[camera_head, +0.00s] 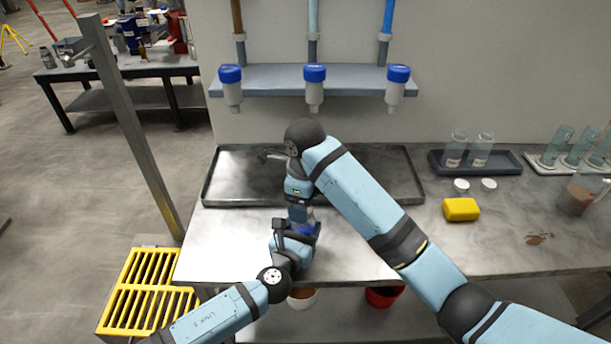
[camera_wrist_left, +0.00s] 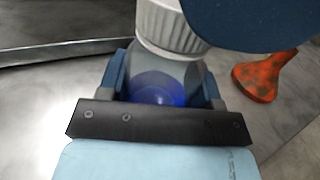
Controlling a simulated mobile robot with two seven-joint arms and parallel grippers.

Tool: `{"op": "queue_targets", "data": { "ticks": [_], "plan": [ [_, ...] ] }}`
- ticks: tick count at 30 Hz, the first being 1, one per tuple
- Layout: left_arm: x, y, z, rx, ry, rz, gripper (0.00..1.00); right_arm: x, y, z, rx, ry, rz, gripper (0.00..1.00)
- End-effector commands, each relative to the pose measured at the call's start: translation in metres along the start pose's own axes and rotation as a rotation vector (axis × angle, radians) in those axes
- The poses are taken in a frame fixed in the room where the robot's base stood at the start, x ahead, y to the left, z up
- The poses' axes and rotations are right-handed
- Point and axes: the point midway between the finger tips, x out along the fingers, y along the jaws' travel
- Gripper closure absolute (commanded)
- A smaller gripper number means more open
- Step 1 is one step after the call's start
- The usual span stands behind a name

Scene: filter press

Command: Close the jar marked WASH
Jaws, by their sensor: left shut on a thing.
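My left gripper (camera_head: 303,230) is low over the front of the bench and shut on a clear jar. In the left wrist view the jar (camera_wrist_left: 180,75) sits between the fingers (camera_wrist_left: 165,88), with blue showing in it. A white ribbed lid (camera_wrist_left: 168,28) is at the jar's mouth; I cannot tell how tightly it sits. No WASH mark is readable. My right gripper (camera_head: 299,212) points down just above the left one; its fingers are mostly hidden. A dark blue part (camera_wrist_left: 250,15) is close beside the lid.
A dark shallow tray (camera_head: 390,160) lies behind the grippers. Two labelled jars stand in a grey tray (camera_head: 510,163) at right, with two white lids (camera_head: 461,185) and a yellow sponge (camera_head: 460,209) in front. Blue-capped bottles (camera_head: 314,92) hang at a shelf above.

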Motion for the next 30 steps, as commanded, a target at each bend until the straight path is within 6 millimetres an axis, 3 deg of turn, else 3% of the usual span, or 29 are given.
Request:
{"op": "queue_targets", "data": {
  "ticks": [9, 15, 21, 29, 30],
  "plan": [
    [0.000, 0.000, -0.001, 0.000, 0.001, 0.000, 1.00, -0.062, -0.002, -0.002, 0.002, 0.006, -0.005, 0.24],
    [0.000, 0.000, -0.001, 0.000, 0.001, 0.000, 1.00, -0.092, -0.001, -0.001, 0.002, 0.003, -0.002, 0.24],
    [0.000, 0.000, -0.001, 0.000, 0.001, 0.000, 1.00, -0.104, -0.001, -0.001, 0.001, 0.002, 0.001, 0.24],
    [0.000, 0.000, 0.000, 0.000, 0.001, 0.000, 1.00, -0.104, -0.001, -0.001, 0.001, 0.002, 0.002, 0.24],
    [0.000, 0.000, 0.000, 0.000, 0.001, 0.000, 0.35, -0.104, -0.001, -0.001, 0.001, 0.002, 0.002, 0.24]
  ]
}}
